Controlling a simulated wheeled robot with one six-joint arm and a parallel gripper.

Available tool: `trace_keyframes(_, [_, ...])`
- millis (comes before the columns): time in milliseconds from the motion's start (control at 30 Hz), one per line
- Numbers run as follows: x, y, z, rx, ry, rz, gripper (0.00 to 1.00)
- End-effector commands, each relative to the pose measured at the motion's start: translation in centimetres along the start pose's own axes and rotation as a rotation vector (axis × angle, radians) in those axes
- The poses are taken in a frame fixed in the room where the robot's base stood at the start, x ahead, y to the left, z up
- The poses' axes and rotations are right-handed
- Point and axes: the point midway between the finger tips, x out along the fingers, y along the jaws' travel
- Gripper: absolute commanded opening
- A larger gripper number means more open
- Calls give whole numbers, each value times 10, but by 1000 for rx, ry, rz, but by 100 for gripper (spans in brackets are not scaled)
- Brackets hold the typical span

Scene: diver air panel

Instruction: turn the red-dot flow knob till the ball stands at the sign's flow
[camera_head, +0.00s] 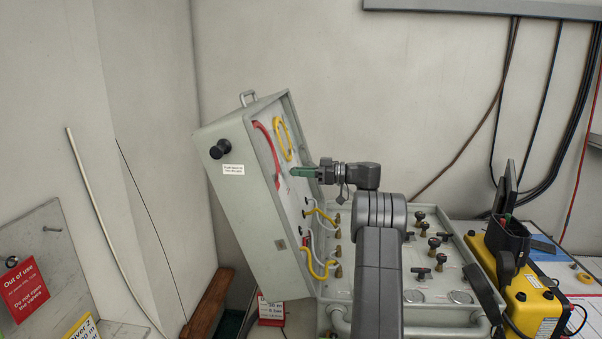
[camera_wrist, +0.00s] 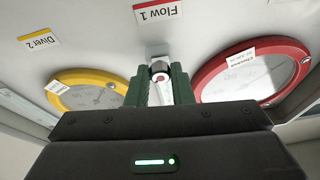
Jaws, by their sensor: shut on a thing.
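My gripper (camera_head: 303,172) reaches the inner face of the open case lid (camera_head: 232,205). In the wrist view its green fingers (camera_wrist: 160,88) are shut on a small grey knob (camera_wrist: 159,67) with a reddish mark. The knob sits by an upside-down, red-edged "Flow 1" label (camera_wrist: 157,12). The fingers and palm hide part of the knob and the panel below it. I cannot make out a flow ball in either view.
A yellow-rimmed gauge (camera_wrist: 88,90) and a red-rimmed gauge (camera_wrist: 252,72) flank the fingers closely. Hoses (camera_head: 318,262) run below my gripper. Several black knobs (camera_head: 421,273) stand on the lower panel. A yellow unit (camera_head: 525,300) is at right.

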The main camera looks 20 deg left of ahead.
Motion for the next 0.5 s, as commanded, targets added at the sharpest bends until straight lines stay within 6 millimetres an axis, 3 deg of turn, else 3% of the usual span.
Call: trace_keyframes(500, [0, 3, 0, -267, -8, -87, 0])
